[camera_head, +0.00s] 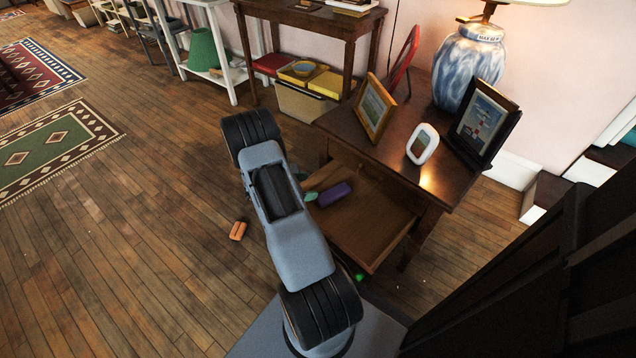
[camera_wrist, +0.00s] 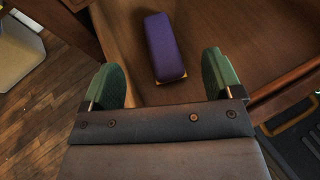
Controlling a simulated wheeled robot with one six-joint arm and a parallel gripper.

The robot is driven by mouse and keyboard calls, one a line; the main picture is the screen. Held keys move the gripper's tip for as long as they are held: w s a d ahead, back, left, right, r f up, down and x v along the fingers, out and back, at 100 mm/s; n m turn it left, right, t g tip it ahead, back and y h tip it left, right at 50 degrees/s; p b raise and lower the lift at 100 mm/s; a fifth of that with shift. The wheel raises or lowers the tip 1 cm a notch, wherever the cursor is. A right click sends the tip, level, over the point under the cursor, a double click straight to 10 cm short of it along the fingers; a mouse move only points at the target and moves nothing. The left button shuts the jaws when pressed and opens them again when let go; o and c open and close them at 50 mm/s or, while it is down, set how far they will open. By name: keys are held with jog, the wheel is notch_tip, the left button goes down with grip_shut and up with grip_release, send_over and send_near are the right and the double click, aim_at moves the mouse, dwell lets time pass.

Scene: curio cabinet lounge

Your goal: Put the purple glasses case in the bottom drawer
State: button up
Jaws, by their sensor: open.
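The purple glasses case (camera_head: 334,194) lies inside the pulled-out drawer (camera_head: 372,230) of the dark wooden side table. In the wrist view the purple case (camera_wrist: 162,46) lies on the drawer's bare wooden floor (camera_wrist: 215,45), just ahead of my gripper (camera_wrist: 166,80). My gripper is open, its two green fingers apart, with the near end of the case between and slightly beyond the fingertips. Nothing is held. In the head view my arm hides most of the gripper; a green finger (camera_head: 311,196) shows beside the case.
The side table top (camera_head: 372,155) holds picture frames (camera_head: 375,106), a white-framed item (camera_head: 422,144) and a blue-white lamp (camera_head: 468,66). An orange object (camera_head: 238,230) and a small green object (camera_head: 359,277) lie on the floor. Open floor extends left.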

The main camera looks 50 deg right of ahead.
jog(key=w+a+r+m+t+y, duration=0.2)
jog(key=a+r+m+y, duration=0.3)
jog(key=a+r, duration=0.85)
jog(key=s+a+r+m+t+y, duration=0.3)
jog(key=a+r+t, duration=0.1)
jog(key=a, duration=0.5)
jog(key=s+a+r+m+t+y, duration=0.3)
jog(key=a+r, duration=0.4)
jog(key=a, duration=0.3)
jog(key=shift+s+a+m+t, duration=0.25)
jog(key=shift+s+m+t, duration=0.15)
jog(key=shift+s, duration=0.1)
jog(key=shift+p, duration=0.3)
